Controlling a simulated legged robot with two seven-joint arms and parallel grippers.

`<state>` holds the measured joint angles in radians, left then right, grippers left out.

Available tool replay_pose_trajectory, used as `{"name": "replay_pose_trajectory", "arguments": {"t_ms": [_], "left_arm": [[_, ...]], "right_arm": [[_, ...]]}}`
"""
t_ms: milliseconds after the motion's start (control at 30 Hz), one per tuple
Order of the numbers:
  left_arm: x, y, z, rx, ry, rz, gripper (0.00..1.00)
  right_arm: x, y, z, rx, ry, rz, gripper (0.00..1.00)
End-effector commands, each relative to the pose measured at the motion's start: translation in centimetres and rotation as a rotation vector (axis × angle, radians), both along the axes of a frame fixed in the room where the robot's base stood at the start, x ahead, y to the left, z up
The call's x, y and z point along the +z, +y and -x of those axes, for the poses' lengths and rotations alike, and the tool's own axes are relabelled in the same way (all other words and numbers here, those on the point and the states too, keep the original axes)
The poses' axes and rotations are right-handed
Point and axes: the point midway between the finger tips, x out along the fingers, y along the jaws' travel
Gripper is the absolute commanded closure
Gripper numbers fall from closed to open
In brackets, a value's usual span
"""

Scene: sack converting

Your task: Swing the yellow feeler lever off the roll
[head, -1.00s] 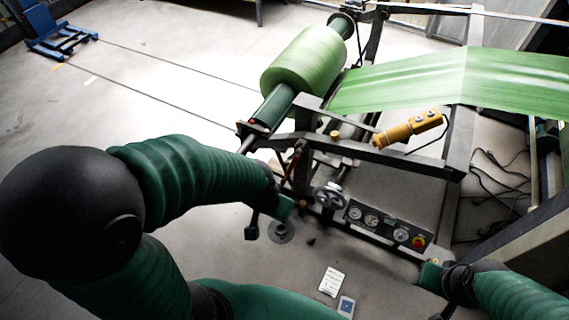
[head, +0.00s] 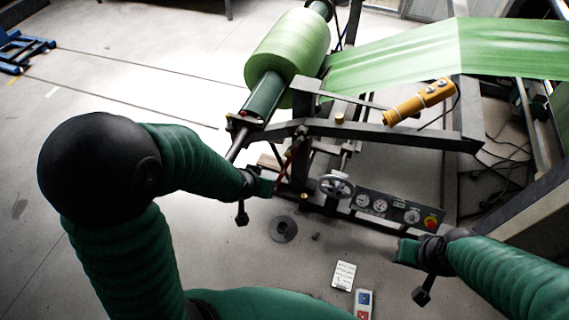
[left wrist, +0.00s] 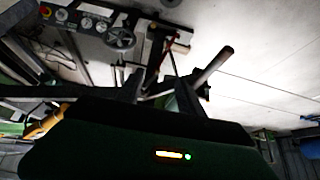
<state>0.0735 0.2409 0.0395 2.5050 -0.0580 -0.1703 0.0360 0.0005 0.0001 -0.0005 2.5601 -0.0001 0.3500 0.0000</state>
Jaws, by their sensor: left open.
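The green film roll (head: 287,47) sits on its shaft at the top centre of the head view. I cannot make out a yellow lever lying on the roll. A yellow, button-bearing handle-like body (head: 418,102) lies over the frame's front rail, right of the roll. A small yellow knob (head: 339,118) is on the frame left of it. My left gripper (head: 268,187) is in front of the frame, below the roll shaft end. In the left wrist view its two fingers (left wrist: 160,88) are apart with nothing seen between them. My right gripper (head: 402,250) is below the gauge panel; its fingers are unclear.
The machine's dark front rail (head: 385,132) crosses above my grippers. A handwheel (head: 336,187) and a gauge panel with a red button (head: 430,222) stand between them. A thin red bar (head: 288,160) is near my left gripper. Green web (head: 450,50) runs right.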

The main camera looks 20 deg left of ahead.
Motion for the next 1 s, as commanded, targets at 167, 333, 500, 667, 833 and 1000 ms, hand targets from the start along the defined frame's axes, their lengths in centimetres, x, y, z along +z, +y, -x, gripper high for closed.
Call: {"name": "replay_pose_trajectory", "arguments": {"t_ms": [167, 333, 500, 667, 833, 1000], "left_arm": [[-7.1, 0.3, -3.6, 0.004, -0.144, 0.021, 0.55], [-15.3, 0.4, -8.0, 0.013, -0.372, 0.071, 0.55], [-22.5, 0.6, -11.1, 0.038, -0.650, 0.156, 0.55], [-26.4, 1.3, -11.7, 0.077, -0.875, 0.233, 0.55], [-26.6, 1.7, -11.5, 0.099, -0.989, 0.270, 0.55], [-26.2, 1.6, -13.2, 0.097, -1.003, 0.272, 0.55]], "right_arm": [[-6.5, 0.1, 0.0, 0.001, 0.000, 0.000, 0.64], [-14.6, 0.2, 0.0, 0.001, 0.000, 0.000, 0.64], [-22.8, 0.2, 0.0, 0.001, 0.001, 0.000, 0.64], [-28.1, 0.3, 0.0, 0.001, 0.000, 0.000, 0.64], [-29.5, 0.3, 0.0, 0.001, 0.000, 0.000, 0.64], [-29.8, 0.3, 0.0, 0.001, -0.001, 0.000, 0.64]]}}
